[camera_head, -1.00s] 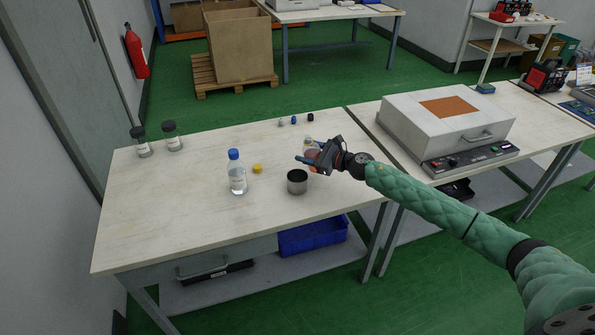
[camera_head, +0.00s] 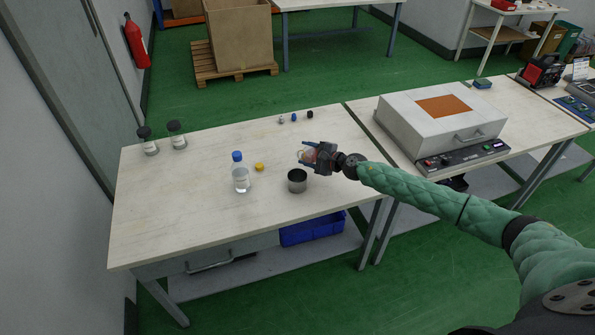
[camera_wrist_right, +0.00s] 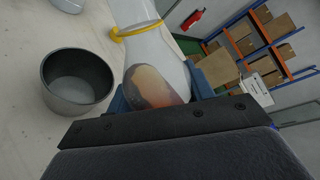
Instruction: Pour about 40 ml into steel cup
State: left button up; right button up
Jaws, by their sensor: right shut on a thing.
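The steel cup (camera_head: 297,185) stands upright and open near the middle of the table; the right wrist view shows its dark inside (camera_wrist_right: 78,78). My right gripper (camera_head: 309,154) is shut on a clear bottle (camera_wrist_right: 150,55) just above and behind the cup. The bottle has a yellow neck ring and a brownish patch, which may be a label or contents. It looks tilted, its neck beside the cup in the right wrist view. No stream shows. A yellow cap (camera_head: 259,167) lies on the table left of the cup. My left gripper is out of view.
A clear bottle with a blue cap (camera_head: 240,178) stands left of the cup. Two dark-lidded jars (camera_head: 176,136) stand at the back left. Several small items (camera_head: 294,117) lie at the back edge. A grey box device (camera_head: 440,120) is on the right. The table's front left is clear.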

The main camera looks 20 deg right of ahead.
jog(key=shift+w+d+r+n+p, duration=0.15)
jog(key=shift+r+n+p, duration=0.2)
jog(key=shift+n+p, duration=0.2)
jog(key=shift+f+n+h+b, duration=0.25)
jog(key=shift+f+h+b, duration=0.15)
jog(key=shift+f, duration=0.4)
jog(key=shift+w+d+f+n+t, duration=0.15)
jog(key=shift+f+n+t, duration=0.15)
jog(key=shift+f, duration=0.25)
jog(key=shift+d+r+p, duration=0.1)
jog(key=shift+r+p, duration=0.1)
jog(key=shift+p, duration=0.25)
jog(key=shift+f+n, duration=0.15)
jog(key=shift+n, duration=0.35)
pick_arm(q)
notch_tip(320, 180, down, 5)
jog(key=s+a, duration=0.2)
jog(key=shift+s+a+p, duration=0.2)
jog(key=shift+p, duration=0.1)
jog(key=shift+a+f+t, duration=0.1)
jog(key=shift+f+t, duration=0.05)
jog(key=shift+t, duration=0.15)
pick_arm(e)
jog(key=shift+d+f+h, duration=0.1)
jog(key=shift+h, duration=0.2)
